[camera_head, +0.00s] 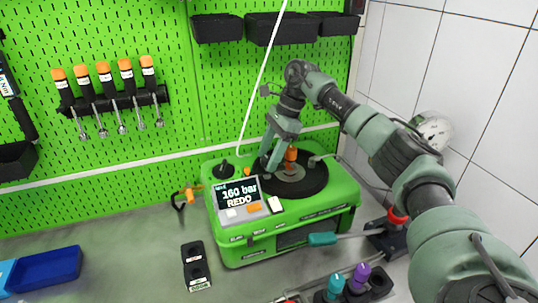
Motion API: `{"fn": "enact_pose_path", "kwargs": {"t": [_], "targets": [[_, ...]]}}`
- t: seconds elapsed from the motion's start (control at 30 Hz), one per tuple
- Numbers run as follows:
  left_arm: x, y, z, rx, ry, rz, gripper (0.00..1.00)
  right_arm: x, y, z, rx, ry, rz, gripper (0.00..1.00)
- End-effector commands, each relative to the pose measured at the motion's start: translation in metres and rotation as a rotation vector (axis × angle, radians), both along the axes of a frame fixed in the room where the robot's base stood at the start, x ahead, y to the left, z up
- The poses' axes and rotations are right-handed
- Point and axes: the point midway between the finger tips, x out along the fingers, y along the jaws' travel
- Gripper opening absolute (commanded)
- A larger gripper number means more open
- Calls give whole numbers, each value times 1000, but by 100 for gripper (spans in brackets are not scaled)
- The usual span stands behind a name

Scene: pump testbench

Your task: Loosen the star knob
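The green pump testbench (285,219) stands on the grey bench against the pegboard. On its top is a round black plate with a grey metal disc (290,173) in the middle. An upright orange part (291,155) stands on the disc; I cannot tell for sure that it is the star knob. A black knob (223,169) also sits at the top's left corner. My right gripper (271,160) points down over the plate, just left of the orange part. Its fingertips are small, and whether they touch anything is unclear. My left gripper is not in view.
The testbench display (238,194) reads "160 bar" and "REDO". Orange-handled tools (105,78) hang on the pegboard. A black holder (196,266), a blue tray (45,270) and teal and purple parts (360,275) surround the testbench. White tiled wall stands at right.

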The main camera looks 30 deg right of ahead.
Motion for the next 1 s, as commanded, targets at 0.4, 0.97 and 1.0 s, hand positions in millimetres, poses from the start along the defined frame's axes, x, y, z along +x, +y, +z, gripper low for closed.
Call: {"fn": "enact_pose_path", "kwargs": {"t": [0.4, 0.97, 1.0], "targets": [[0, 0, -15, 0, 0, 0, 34, -3, -16, 38, 0, -4, -2, 55], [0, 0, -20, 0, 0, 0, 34, -7, -29, 72, 0, 1, 0, 55], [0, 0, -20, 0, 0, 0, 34, -7, -29, 72, 0, 1, 0, 55]]}}
